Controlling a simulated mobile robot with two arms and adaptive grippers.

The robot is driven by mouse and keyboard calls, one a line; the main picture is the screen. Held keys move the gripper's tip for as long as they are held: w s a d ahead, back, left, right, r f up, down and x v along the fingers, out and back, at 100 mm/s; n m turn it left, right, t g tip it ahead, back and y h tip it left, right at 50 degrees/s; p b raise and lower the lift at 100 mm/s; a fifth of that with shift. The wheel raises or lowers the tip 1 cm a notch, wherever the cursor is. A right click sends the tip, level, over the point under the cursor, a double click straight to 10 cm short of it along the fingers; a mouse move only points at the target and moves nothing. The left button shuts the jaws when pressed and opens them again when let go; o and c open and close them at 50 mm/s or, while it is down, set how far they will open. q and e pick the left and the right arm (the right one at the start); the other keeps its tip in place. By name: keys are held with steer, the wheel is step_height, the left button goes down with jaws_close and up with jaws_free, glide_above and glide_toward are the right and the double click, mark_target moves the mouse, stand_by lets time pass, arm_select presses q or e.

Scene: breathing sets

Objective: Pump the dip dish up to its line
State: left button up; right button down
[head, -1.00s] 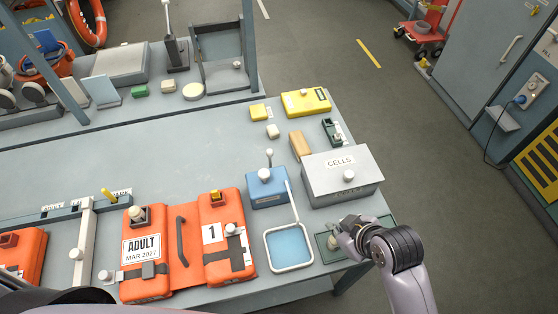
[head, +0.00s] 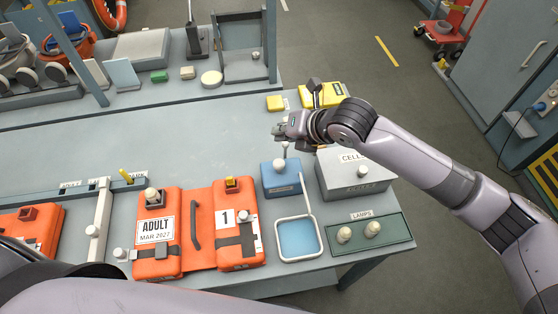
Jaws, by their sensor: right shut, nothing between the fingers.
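The dip dish (head: 318,222) is a square white-rimmed tray with blue liquid in it, near the table's front edge. I cannot make out a fill line in it. A blue pump box (head: 270,186) stands just behind it, with a white knob (head: 281,166) and an upright lever (head: 285,150). A thin pale pipe (head: 307,195) runs from beside the box to the dish. My right gripper (head: 280,131) is shut and empty, at the lever's top in the picture; I cannot tell whether it touches it. My left gripper is out of view.
A grey cells box (head: 345,186) stands right of the pump, partly behind my right arm. A green lamps tray (head: 390,243) with two lamps is right of the dish. Orange breathing sets (head: 172,257) lie to the left. The table behind them (head: 150,135) is largely clear.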

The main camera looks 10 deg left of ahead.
mark_target(282, 161)
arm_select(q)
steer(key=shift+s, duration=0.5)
arm_select(e)
steer(key=shift+w+d+r+n, duration=0.1)
steer(key=shift+w+r+n, duration=0.1)
steer(key=shift+n, duration=0.2)
steer(key=shift+f, duration=0.1)
